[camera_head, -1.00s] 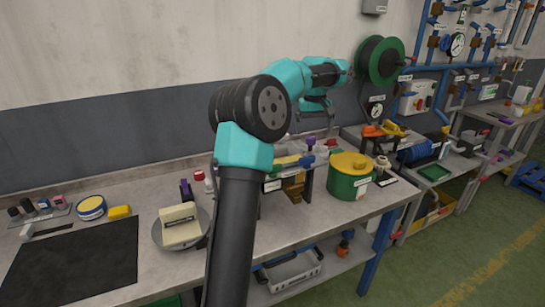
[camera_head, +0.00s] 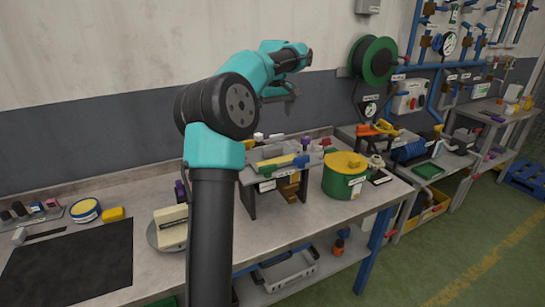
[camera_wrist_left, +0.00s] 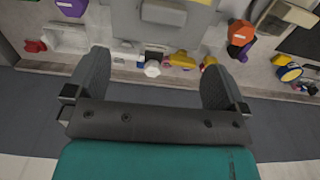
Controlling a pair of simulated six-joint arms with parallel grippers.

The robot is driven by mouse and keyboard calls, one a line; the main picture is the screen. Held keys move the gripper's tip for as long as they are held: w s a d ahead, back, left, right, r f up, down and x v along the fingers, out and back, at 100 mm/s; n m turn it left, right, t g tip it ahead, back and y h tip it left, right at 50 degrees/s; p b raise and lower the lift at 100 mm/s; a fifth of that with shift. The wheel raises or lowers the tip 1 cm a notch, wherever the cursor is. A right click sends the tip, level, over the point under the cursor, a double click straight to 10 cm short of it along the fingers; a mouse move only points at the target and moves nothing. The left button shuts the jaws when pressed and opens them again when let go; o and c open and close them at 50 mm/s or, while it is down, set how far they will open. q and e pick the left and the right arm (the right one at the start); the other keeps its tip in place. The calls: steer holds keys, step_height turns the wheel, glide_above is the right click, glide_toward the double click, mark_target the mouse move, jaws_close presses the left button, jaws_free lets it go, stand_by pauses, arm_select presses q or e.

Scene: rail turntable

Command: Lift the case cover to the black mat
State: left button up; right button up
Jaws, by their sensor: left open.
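The cream case cover (camera_head: 172,226) sits on a round grey turntable (camera_head: 153,237), its right part hidden behind my left arm. A pale block that looks like the cover (camera_wrist_left: 287,14) shows at the upper right edge of the left wrist view. The black mat (camera_head: 68,262) lies flat at the front left of the bench, bare in its visible part. My left gripper (camera_head: 290,98) is high above the back of the bench, well right of the cover. In the left wrist view its fingers (camera_wrist_left: 157,78) are wide apart with nothing between them. My right gripper is not in view.
A grey raised stand (camera_head: 250,203) with several small parts is right of the turntable. A green pot with a yellow lid (camera_head: 344,178) stands further right. A blue-and-yellow round tin (camera_head: 86,210) and a yellow block (camera_head: 113,214) lie behind the mat.

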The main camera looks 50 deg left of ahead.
mark_target(273, 146)
arm_select(q)
step_height(273, 146, down, 9)
steer(key=shift+r, duration=0.15)
stand_by(0.4)
steer(key=shift+s+f, duration=0.2)
steer(key=shift+f, duration=1.1)
steer(key=shift+s+f, duration=0.15)
steer(key=shift+f, duration=1.15)
steer(key=c, duration=1.2)
steer(key=shift+r, duration=0.2)
steer(key=shift+c, duration=0.2)
step_height(273, 146, up, 10)
steer(key=shift+f, duration=0.1)
